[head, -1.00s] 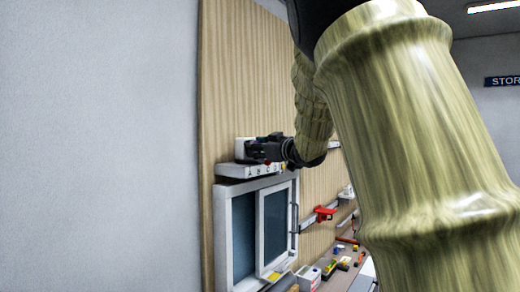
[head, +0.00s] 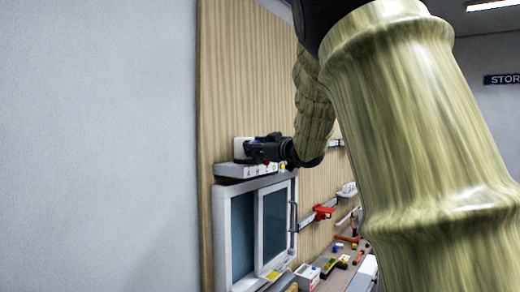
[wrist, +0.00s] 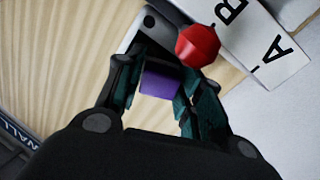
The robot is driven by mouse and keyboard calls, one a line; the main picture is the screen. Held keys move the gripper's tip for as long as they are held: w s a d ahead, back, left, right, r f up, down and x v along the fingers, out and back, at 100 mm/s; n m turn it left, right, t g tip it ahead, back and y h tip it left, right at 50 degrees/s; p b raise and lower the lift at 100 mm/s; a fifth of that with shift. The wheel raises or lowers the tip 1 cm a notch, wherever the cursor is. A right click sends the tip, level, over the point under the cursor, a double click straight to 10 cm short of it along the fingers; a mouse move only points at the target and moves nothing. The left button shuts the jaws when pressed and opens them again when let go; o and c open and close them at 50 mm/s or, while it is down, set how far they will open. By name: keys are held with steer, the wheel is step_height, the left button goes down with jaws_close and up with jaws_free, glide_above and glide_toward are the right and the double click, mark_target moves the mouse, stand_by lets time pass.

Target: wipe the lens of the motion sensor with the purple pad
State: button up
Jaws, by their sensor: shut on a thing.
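The purple pad (wrist: 160,80) is between the fingers of my gripper (wrist: 158,92) in the wrist view, and the gripper is shut on it. A white housing with a dark round spot (wrist: 135,33), which looks like the motion sensor, lies just beyond the pad. The pad and fingers cover part of it, and I cannot tell whether the pad touches it. In the head view my gripper (head: 254,150) is at the wall panel, in front of a white box (head: 239,147) that looks like the same housing. The lens cannot be made out clearly there.
A red knob (wrist: 198,45) is close to the right finger, beside a white lettered strip (wrist: 262,42). In the head view a white ledge (head: 232,170) runs under the gripper, above a sliding window (head: 218,240). A cluttered bench (head: 335,279) stands lower right.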

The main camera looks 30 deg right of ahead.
steer(key=shift+p, duration=0.35)
steer(key=shift+w+d+p, duration=0.2)
steer(key=shift+d+p, duration=0.4)
steer(key=shift+d, duration=0.6)
stand_by(0.4)
steer(key=s, duration=0.6)
steer(key=shift+d, duration=0.35)
steer(key=s, duration=0.3)
steer(key=shift+d, duration=0.2)
stand_by(0.4)
